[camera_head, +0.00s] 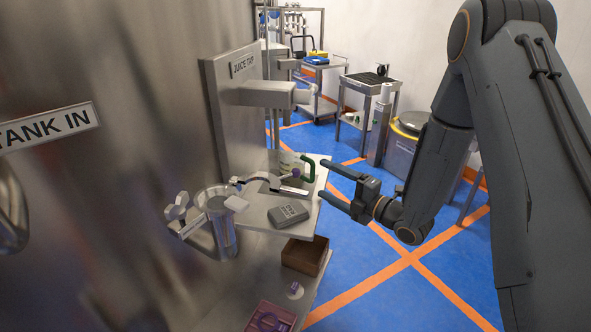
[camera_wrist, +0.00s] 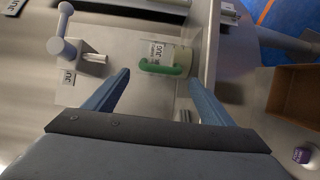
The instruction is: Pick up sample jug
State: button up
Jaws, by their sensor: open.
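The sample jug appears to be the pale vessel with a green handle (camera_head: 309,167) on the shelf below the juice tap; its body is hard to make out. In the wrist view the green handle (camera_wrist: 160,69) shows beside a printed label, between the two finger lines. My gripper (camera_head: 324,179) is open and empty, just right of the handle in the head view, with its fingers pointing toward the shelf. In the wrist view my gripper (camera_wrist: 159,77) has a finger on each side of the handle, but I cannot tell the remaining depth.
The metal shelf (camera_head: 262,208) also carries a grey box (camera_head: 288,214). The juice tap (camera_head: 275,95) juts out above. A brown bin (camera_head: 305,256) and purple tray (camera_head: 270,316) lie lower. Blue floor (camera_head: 365,245) at right is open.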

aim_at(315, 173)
jog(key=p+x, duration=0.2)
jog(key=x, duration=0.4)
jog(key=shift+w+a, duration=0.1)
jog(key=shift+w, duration=0.2)
jog(key=c, duration=1.2)
jog(key=shift+c, duration=0.8)
jog(key=shift+r, duration=0.1)
